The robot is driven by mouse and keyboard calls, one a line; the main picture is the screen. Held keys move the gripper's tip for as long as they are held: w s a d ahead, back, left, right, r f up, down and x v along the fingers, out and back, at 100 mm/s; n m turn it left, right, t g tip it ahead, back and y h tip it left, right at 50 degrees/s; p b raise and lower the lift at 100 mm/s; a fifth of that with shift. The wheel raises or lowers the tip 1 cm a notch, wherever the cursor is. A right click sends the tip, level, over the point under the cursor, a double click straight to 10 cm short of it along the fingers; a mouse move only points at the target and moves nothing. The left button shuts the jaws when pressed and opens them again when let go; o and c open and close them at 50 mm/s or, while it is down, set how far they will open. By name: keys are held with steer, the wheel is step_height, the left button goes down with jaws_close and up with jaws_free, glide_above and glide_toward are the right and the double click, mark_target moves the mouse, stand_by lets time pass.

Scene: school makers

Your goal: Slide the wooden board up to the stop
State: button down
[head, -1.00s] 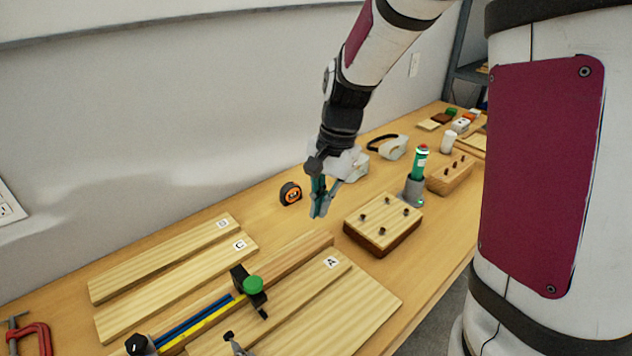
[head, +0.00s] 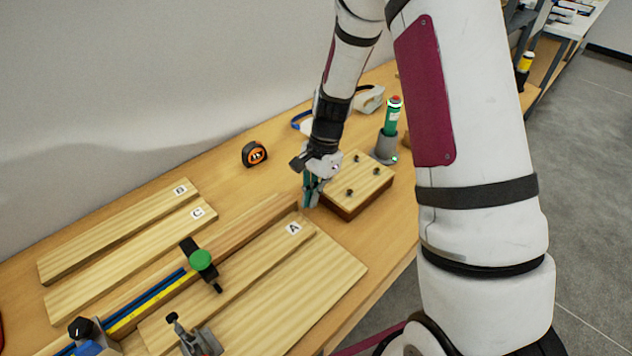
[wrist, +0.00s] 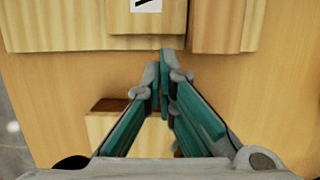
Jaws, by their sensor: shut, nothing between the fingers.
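The wooden board marked A (head: 268,250) lies flat on a wider base panel (head: 335,268), along a long wooden fence (head: 250,225). A black stop with a green knob (head: 201,260) sits across the fence, its arm reaching towards board A. I cannot tell whether board and stop touch. My gripper (head: 309,203) is low, just off the board's right end, fingers pointing down. In the wrist view the shut, empty fingertips (wrist: 163,72) are in line with the end of board A (wrist: 147,22), and a small gap shows between them. The board's far end is unclear.
A block with several dark pegs (head: 358,183) stands close on the gripper's right. Boards B (head: 120,230) and C (head: 130,255) lie behind the fence. A metal clamp (head: 200,342) stands at the front left.

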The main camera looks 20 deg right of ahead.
mark_target(294, 221)
steer(key=shift+x, duration=1.15)
steer(key=shift+a, duration=0.1)
steer(key=shift+s+a+p, duration=0.2)
steer(key=shift+s+a, duration=0.15)
steer(key=shift+a, duration=0.4)
steer(key=shift+s+a+p, duration=0.15)
steer(key=shift+s+a, duration=0.15)
steer(key=shift+a, duration=0.5)
steer(key=shift+s+a+p, duration=0.2)
steer(key=shift+s+a, duration=0.15)
steer(key=shift+a, duration=0.4)
